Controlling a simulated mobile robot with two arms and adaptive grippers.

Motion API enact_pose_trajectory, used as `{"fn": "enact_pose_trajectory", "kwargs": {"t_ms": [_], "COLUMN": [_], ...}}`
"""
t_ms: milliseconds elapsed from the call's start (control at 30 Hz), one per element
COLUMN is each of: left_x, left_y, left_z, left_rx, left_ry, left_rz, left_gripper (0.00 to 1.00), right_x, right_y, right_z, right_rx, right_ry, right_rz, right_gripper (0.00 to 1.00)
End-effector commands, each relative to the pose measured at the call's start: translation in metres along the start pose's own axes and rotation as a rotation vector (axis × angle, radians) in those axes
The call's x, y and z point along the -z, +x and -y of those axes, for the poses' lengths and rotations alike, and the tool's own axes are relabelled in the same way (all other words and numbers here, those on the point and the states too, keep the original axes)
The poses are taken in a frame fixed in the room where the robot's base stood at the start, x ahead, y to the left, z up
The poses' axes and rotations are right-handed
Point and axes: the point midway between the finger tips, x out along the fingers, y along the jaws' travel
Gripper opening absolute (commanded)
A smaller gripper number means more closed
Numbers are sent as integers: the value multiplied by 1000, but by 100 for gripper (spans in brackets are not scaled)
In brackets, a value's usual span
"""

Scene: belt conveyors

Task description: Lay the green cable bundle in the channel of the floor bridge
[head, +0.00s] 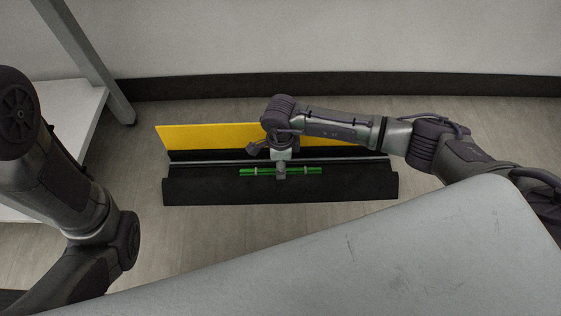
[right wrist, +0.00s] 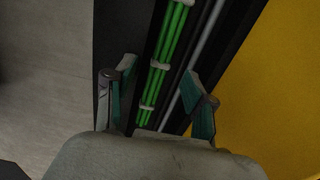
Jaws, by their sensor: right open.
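The floor bridge (head: 220,192) lies on the floor, black, with its yellow lid (head: 205,137) standing open at the back. The green cable bundle (head: 256,171), tied with pale bands, lies lengthwise along the bridge's dark channel. It also shows in the right wrist view (right wrist: 173,38), between black edges and parallel to a grey strip. My right gripper (head: 280,174) is over the middle of the bundle. In the right wrist view its fingers (right wrist: 160,88) are spread, one on each side of the bundle, apart from it. Bundle depth is hard to tell. My left gripper is out of view.
A shelf or table with a grey leg (head: 95,65) stands at the left. A dark skirting (head: 200,86) runs along the pale wall behind the bridge. The floor around the bridge (head: 430,190) is clear.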

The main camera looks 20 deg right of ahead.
Motion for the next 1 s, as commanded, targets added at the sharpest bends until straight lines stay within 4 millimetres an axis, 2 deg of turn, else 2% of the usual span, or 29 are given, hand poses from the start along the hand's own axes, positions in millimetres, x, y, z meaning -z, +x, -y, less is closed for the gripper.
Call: {"fn": "enact_pose_trajectory", "kwargs": {"t_ms": [167,400,600,767,1000], "left_x": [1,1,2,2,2], "left_y": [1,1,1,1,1], "left_z": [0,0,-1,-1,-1], "left_rx": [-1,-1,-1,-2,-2], "left_ry": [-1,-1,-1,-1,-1], "left_rz": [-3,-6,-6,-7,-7], "left_gripper": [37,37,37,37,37], "right_x": [0,0,0,0,0], "right_y": [-23,-75,-106,-118,-119], "right_z": [2,2,1,1,0], "right_rx": [4,6,3,2,1], "right_ry": [0,-1,0,0,1], "right_rz": [3,3,2,1,1], "right_gripper": [55,55,55,55,55]}}
